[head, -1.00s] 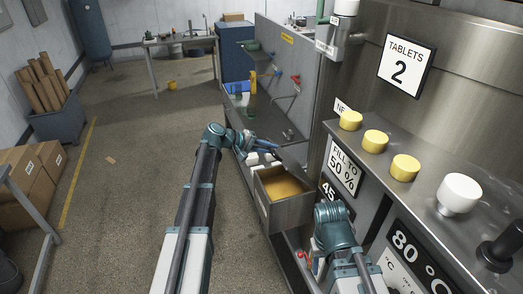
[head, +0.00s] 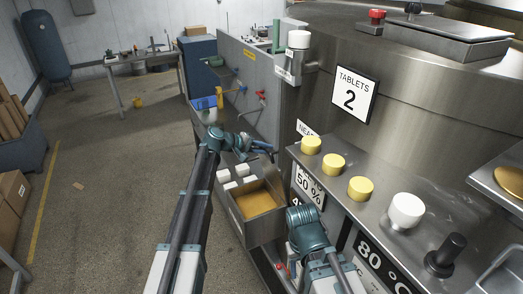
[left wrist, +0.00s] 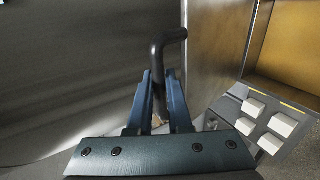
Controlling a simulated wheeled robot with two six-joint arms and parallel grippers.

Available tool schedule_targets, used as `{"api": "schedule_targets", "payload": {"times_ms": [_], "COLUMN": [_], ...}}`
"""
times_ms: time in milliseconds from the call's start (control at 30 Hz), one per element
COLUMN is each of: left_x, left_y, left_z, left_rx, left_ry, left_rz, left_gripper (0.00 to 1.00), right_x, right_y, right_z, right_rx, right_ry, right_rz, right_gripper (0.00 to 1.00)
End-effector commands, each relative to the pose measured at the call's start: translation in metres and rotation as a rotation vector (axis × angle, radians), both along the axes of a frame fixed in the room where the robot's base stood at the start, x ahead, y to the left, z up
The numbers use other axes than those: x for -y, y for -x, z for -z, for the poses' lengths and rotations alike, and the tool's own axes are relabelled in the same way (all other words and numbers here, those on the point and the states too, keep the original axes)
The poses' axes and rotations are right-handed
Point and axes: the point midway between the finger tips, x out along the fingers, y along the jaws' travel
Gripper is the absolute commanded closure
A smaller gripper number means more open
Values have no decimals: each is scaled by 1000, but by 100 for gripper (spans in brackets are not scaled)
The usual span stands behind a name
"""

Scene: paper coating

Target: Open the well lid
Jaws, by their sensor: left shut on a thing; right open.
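My left gripper (head: 262,149) is beside the upper edge of an open metal well (head: 232,216) with yellow-orange contents (head: 257,197). In the left wrist view its fingers (left wrist: 160,92) are shut on a black bent bar handle (left wrist: 158,48), which meets a brushed metal panel (left wrist: 215,45). The panel appears to be the well lid, standing steeply beside the yellow-lit well. In the head view a grey plate (head: 267,168) shows at the well's far edge, just below the left gripper. My right gripper (head: 302,217) is near the well's lower right corner; its fingers are mostly hidden.
White blocks (head: 236,170) sit just beyond the well. To the right is a steel counter with yellow knobs (head: 333,164), a white knob (head: 406,210) and a black lever (head: 446,254). A vat rises behind it. The floor (head: 110,180) at left is mostly clear.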

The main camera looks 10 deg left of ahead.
Motion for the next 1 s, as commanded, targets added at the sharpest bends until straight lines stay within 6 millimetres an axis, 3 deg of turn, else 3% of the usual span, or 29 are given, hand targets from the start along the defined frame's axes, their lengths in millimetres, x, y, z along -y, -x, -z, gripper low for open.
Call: {"api": "schedule_targets", "payload": {"times_ms": [367, 400, 533, 800, 1000], "left_x": [1, 1, 1, -1, -21], "left_y": [-1, -1, -1, 1, 16], "left_z": [-1, -1, -1, -2, -19], "left_rx": [0, 0, 0, -1, 2], "left_ry": [3, 3, 2, 0, 4], "left_rz": [-1, -1, 0, 0, -4], "left_gripper": [100, 77, 54, 53, 53], "right_x": [0, 0, 0, 0, 0], "right_y": [0, 0, 0, 0, 0], "right_z": [0, 0, 0, -2, -18], "right_rx": [0, 0, 0, 0, 0], "right_ry": [0, 0, 0, 0, -1], "right_rz": [0, 0, 0, 1, 7], "right_gripper": [50, 50, 50, 50, 50]}}
